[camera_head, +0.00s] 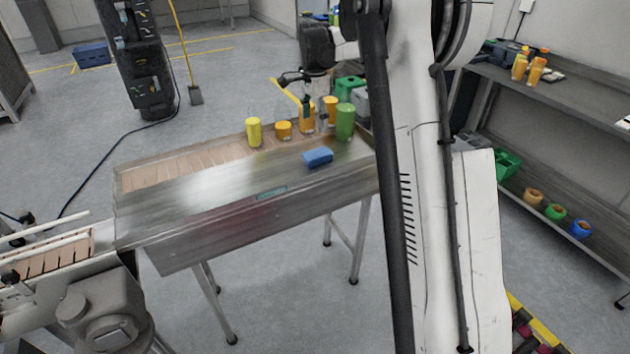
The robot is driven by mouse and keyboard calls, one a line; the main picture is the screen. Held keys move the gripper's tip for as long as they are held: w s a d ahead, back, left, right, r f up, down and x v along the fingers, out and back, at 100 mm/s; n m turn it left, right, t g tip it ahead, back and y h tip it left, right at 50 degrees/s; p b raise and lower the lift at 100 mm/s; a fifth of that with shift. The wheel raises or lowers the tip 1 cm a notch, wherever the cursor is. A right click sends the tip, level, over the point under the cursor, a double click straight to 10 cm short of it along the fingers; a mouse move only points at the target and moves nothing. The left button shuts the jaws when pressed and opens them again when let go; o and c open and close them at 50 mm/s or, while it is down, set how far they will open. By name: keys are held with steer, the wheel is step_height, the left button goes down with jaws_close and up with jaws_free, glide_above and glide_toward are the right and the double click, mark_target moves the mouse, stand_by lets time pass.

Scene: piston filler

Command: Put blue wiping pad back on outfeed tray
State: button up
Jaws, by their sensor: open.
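The blue wiping pad (318,157) lies flat on the steel top of the outfeed tray (200,200), toward its right end and in front of a group of containers. My gripper (297,92) is open, at the far side of the tray, above and behind the pad and apart from it. It is small and dark in this view, and its fingertips partly blend with the containers behind the pad. Nothing is visible between its fingers.
A yellow cup (254,132), an orange jar (284,131) and a green bottle (345,122) stand along the tray's back edge. The tray's left and middle top is clear. A shelf (575,95) with containers stands at right. A conveyor (50,255) adjoins at lower left.

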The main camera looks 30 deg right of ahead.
steer(key=s+a+r+n+t, duration=0.2)
steer(key=s+a+r+n, duration=0.2)
steer(key=s+a+r, duration=0.4)
steer(key=s+a+r+n+t, duration=0.1)
steer(key=s+a+r+n, duration=0.35)
steer(key=s, duration=0.65)
steer(key=s+a+f+n+t, duration=0.1)
steer(key=s+a+f+n, duration=0.1)
steer(key=s, duration=0.5)
steer(key=s+a+f+n+t, duration=0.1)
steer(key=s+a+f+n, duration=0.1)
steer(key=s, duration=0.5)
steer(key=s+a+f+n+t, duration=0.1)
steer(key=s+a+f+n, duration=0.1)
steer(key=s+a+n, duration=0.2)
steer(key=shift+s+f+t, duration=0.35)
steer(key=shift+s+t, duration=0.05)
steer(key=shift+s, duration=1.05)
steer(key=shift+a, duration=0.1)
